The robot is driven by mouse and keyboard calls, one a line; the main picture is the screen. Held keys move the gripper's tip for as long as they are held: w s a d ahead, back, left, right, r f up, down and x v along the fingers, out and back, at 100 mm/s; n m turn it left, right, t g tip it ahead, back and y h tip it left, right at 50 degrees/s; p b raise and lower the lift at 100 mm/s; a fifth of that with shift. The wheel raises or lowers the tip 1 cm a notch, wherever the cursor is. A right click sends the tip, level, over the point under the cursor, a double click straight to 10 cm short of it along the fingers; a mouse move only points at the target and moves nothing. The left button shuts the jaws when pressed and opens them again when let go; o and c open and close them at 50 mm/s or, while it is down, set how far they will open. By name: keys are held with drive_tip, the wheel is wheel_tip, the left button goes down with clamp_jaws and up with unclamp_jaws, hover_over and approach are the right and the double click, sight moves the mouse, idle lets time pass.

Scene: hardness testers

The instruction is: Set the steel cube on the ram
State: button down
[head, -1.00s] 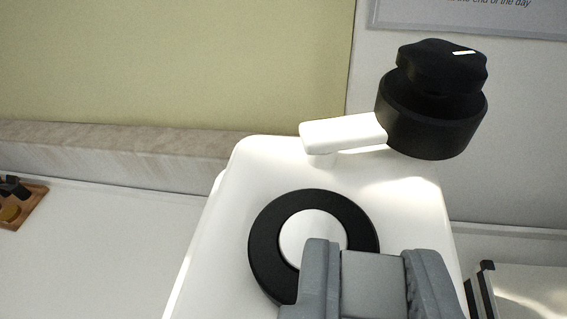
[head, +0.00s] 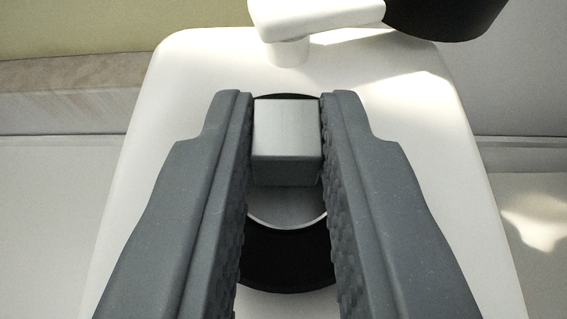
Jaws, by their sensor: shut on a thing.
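The steel cube (head: 287,130) is a small, plain grey block in the head view. My gripper (head: 286,135) is shut on it, with one ribbed grey finger on each side. The ram (head: 288,212) is a round silver disc inside a black ring (head: 288,262), on the white body of the tester (head: 150,150). The cube is over the far part of the ram and hides it there. I cannot tell whether the cube's underside touches the ram or is just above it.
A white arm (head: 315,15) on a short post stands just beyond the cube. It carries a black knob (head: 445,15) at the upper right, cut off by the frame. The white surface beside the ring is clear.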

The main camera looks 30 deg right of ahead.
drive_tip(key=c, duration=1.3)
unclamp_jaws()
drive_tip(key=shift+f, duration=0.1)
drive_tip(key=shift+c, duration=0.2)
drive_tip(key=shift+s+a+r, duration=0.25)
drive_tip(key=shift+s+r, duration=0.15)
drive_tip(key=shift+s, duration=0.05)
drive_tip(key=b+v, duration=0.2)
drive_tip(key=v, duration=0.9)
drive_tip(key=shift+s+f, duration=0.1)
